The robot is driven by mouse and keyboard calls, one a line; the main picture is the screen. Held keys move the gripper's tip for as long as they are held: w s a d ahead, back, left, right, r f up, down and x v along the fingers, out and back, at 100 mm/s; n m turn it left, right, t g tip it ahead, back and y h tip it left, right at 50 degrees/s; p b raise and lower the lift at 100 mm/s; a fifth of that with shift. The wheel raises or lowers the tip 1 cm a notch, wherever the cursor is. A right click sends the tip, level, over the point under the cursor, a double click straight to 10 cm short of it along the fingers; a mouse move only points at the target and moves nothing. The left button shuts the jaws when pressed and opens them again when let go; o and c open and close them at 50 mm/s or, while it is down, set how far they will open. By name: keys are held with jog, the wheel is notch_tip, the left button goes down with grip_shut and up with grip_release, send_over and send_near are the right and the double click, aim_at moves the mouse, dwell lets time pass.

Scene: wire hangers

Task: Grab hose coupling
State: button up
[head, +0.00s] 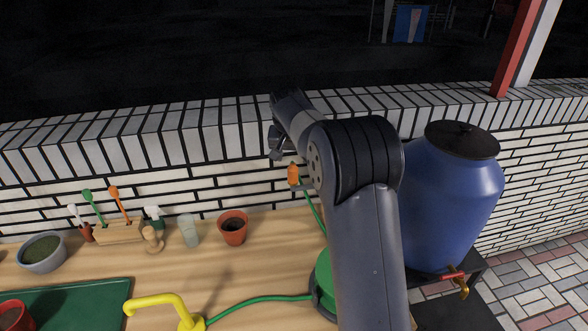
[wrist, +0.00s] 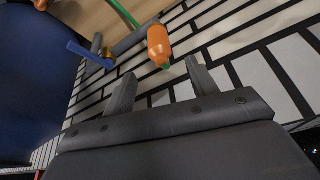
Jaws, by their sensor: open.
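The hose coupling (head: 293,174) is a small orange piece at the end of a green hose. It stands above the right part of the wooden table, in front of the white brick wall. In the wrist view, the coupling (wrist: 158,44) lies just beyond my fingertips, roughly in line with the gap between them. A grey bar shows beside it. My gripper (wrist: 160,80) is open, with nothing between its fingers. In the head view, my gripper (head: 277,145) is a little above and left of the coupling, partly hidden by my arm.
A blue barrel (head: 450,205) with a tap (head: 455,277) stands right of my arm. A terracotta pot (head: 233,228), a clear cup (head: 188,230), a tool holder (head: 118,231), a green mat (head: 75,295) and a yellow spout (head: 160,300) occupy the table. The brick wall is close behind.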

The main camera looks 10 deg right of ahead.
aim_at(292, 165)
jog(key=p+x, duration=0.1)
jog(key=x, duration=0.6)
jog(key=shift+f+p, duration=0.3)
jog(key=shift+p, duration=0.1)
jog(key=shift+c, duration=0.2)
jog(key=c, duration=1)
